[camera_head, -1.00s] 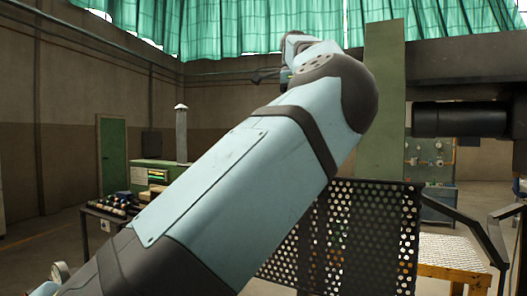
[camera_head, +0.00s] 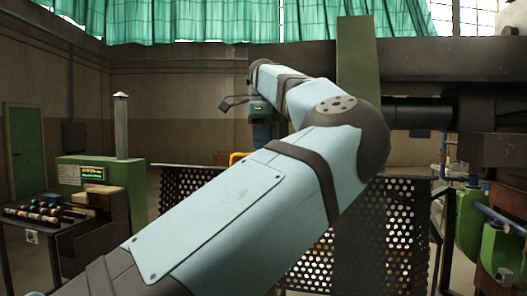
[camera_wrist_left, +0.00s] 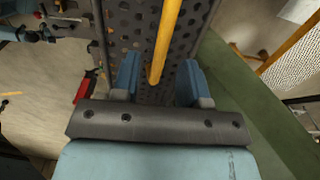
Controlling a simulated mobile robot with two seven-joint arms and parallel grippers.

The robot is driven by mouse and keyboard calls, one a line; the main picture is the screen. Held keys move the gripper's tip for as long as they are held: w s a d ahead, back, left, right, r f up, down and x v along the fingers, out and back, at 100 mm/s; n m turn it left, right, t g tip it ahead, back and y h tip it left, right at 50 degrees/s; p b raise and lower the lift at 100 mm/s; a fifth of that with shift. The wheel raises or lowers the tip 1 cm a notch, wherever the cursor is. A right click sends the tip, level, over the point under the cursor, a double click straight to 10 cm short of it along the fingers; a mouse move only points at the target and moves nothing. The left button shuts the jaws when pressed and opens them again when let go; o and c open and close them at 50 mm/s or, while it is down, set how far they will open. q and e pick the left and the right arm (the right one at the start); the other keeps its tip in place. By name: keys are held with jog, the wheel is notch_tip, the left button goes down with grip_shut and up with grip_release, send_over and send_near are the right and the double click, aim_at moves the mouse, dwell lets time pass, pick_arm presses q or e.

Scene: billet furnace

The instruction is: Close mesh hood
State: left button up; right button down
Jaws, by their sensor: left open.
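The mesh hood (camera_head: 385,225) is a black perforated panel, upright, behind my left arm in the head view. Its left part shows beyond the arm, and the arm hides its middle. A yellow handle bar (camera_head: 237,157) shows near its top edge. In the left wrist view the perforated mesh (camera_wrist_left: 131,22) runs up the middle, with the yellow bar (camera_wrist_left: 166,40) in front of it. My left gripper (camera_wrist_left: 157,80) is open, and the bar's near end lies between its two blue fingers without visible grip. My right gripper is not in view.
A table with several cylindrical parts (camera_head: 45,213) and a green cabinet (camera_head: 92,178) with a display and chimney stand at left. A green post (camera_head: 358,70) and dark beam (camera_head: 440,65) rise behind the hood. Green machinery with pipes (camera_head: 500,255) stands close at right.

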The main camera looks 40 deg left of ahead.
pick_arm(q)
jog(key=shift+f, duration=0.9)
jog(key=shift+w+d+f, duration=0.15)
jog(key=shift+f, duration=0.2)
grip_shut()
